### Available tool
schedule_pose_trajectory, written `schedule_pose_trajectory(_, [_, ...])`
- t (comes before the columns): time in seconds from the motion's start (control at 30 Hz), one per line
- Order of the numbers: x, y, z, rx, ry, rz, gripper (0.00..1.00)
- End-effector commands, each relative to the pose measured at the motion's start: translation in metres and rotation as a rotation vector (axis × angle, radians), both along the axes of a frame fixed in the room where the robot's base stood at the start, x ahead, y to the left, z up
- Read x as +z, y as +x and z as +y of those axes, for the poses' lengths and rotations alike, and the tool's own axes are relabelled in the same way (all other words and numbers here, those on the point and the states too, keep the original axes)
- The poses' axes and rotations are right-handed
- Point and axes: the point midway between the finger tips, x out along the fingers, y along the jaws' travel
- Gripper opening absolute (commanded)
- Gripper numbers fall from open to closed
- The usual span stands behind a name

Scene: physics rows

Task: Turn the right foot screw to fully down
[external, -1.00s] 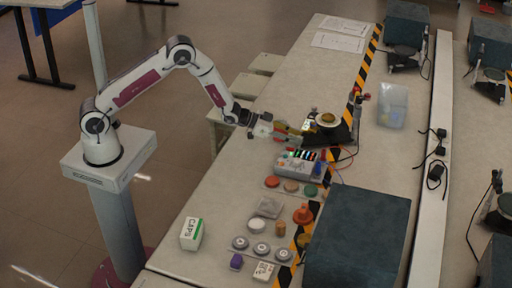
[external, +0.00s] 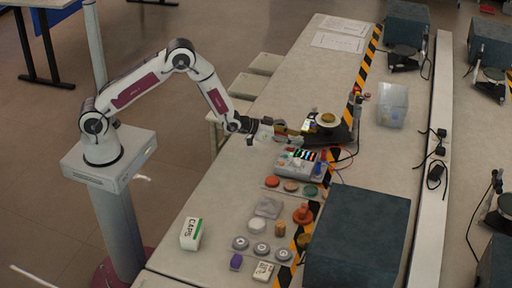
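The apparatus stands on a dark base (external: 341,133) on the bench, with a pale round disc (external: 328,121) on top. My gripper (external: 286,130) is at the left side of this apparatus, close to its left edge. The fingers are small and blurred, so I cannot tell whether they are open, shut or touching anything. I cannot make out the right foot screw; it is too small or hidden in this view.
A grey box (external: 295,165) with cables lies just in front of the apparatus. Several coloured discs and a large dark block (external: 357,238) lie nearer. A clear bin (external: 392,104) stands to the right. The bench left of the discs is mostly clear, apart from a CAPS box (external: 191,233).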

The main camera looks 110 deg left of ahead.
Motion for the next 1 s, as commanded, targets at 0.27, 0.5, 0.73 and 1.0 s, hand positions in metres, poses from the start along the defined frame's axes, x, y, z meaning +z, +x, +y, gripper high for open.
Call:
schedule_pose_trajectory(0.27, [0.0006, 0.0016, -0.0022, 0.061, 0.002, -0.001, 0.33])
schedule_pose_trajectory(0.5, [0.0010, 0.0026, -0.0030, 0.117, 0.002, -0.002, 0.33])
schedule_pose_trajectory(0.73, [0.0012, 0.0033, -0.0035, 0.170, 0.003, -0.003, 0.33])
schedule_pose_trajectory(1.0, [0.0012, 0.0041, -0.0045, 0.233, 0.003, -0.003, 0.33])
